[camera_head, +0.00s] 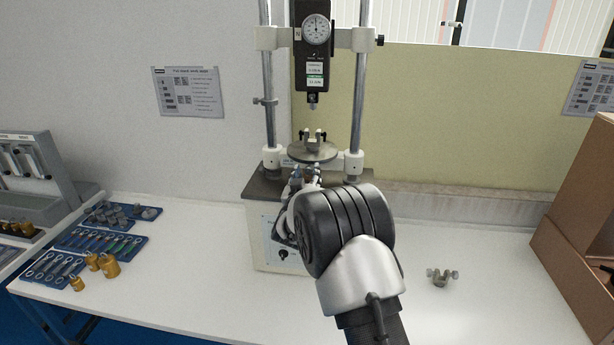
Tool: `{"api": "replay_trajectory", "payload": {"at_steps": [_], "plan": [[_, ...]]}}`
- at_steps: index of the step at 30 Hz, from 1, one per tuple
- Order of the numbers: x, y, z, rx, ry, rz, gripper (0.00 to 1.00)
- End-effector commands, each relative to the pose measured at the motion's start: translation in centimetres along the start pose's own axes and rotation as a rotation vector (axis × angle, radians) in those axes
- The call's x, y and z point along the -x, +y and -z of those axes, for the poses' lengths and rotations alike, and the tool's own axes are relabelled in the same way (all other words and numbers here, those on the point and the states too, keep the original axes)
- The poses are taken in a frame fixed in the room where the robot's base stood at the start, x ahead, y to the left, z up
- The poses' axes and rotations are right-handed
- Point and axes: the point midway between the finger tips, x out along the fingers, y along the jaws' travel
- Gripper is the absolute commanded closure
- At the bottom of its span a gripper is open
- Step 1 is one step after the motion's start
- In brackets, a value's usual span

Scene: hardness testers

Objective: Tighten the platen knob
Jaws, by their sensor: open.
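The hardness tester (285,245) stands on the bench with two upright steel columns and a dial gauge (317,30) at the top. Its round grey platen (300,153) carries a small fixture (313,141) with dark screw ends. My gripper (305,175) is open just below the front of the platen, in front of the tester's base. The fingers are small and partly merge with the dark area under the platen. I cannot clearly make out the platen knob there, or whether the fingers touch it. My arm hides part of the tester's front and right side.
A loose metal clamp (441,277) lies on the white bench at the right. A brown box (580,230) stands at the right edge. Blue trays of tools (88,240) and brass weights (110,266) are at the left. The bench between weights and tester is clear.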

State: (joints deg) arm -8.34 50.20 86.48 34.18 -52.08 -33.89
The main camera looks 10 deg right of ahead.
Motion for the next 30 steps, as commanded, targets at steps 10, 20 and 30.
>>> {"api": "replay_trajectory", "payload": {"at_steps": [10,20,30], "plan": [[-0.18,0.00,-0.02,0.000,-0.001,0.000,0.63],[-0.16,0.00,0.00,0.000,0.000,0.000,0.85],[-0.16,0.00,0.00,0.000,0.000,0.000,1.00]]}}
